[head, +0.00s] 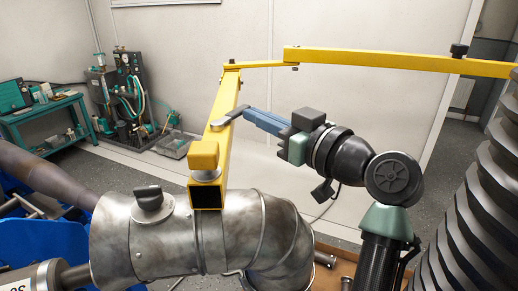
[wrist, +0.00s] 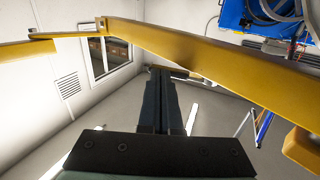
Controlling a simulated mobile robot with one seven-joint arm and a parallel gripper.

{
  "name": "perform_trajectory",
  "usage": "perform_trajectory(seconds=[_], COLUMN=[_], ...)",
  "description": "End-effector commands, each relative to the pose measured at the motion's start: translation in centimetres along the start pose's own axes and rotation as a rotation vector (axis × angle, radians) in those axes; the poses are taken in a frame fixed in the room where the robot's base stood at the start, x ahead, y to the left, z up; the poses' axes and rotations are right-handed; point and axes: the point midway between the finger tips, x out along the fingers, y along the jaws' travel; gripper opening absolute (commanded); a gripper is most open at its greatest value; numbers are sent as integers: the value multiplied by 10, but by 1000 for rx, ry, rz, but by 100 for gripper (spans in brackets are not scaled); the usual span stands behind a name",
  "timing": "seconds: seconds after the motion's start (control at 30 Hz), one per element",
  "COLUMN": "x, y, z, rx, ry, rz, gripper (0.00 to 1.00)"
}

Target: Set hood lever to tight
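The hood lever (head: 228,117) appears as a short dark grey handle on the side of the yellow boom (head: 223,103). My gripper (head: 248,115) reaches in from the right, its blue-grey fingers meeting the lever's right end. In the wrist view my gripper (wrist: 164,72) has its fingers close together, with the dark lever (wrist: 188,75) crossing at their tips just under the yellow boom. The fingers look shut on the lever's end; the exact contact is partly hidden.
A metal duct (head: 165,235) with a black knob (head: 153,199) lies below the boom. A yellow block (head: 204,154) sits on the boom's near end. A ribbed black hose (head: 482,200) stands at right. A teal bench (head: 45,125) and pump unit stand at the back left.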

Motion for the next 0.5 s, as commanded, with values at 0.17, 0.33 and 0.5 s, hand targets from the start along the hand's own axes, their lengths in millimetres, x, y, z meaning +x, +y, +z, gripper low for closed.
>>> perform_trajectory(seconds=[0.17,0.33,0.5], x=[11,18,23], y=[3,3,4], z=[2,2,0], rx=[0,0,-1], ry=[0,-1,0], rz=[1,0,1], gripper=[0,0,0])
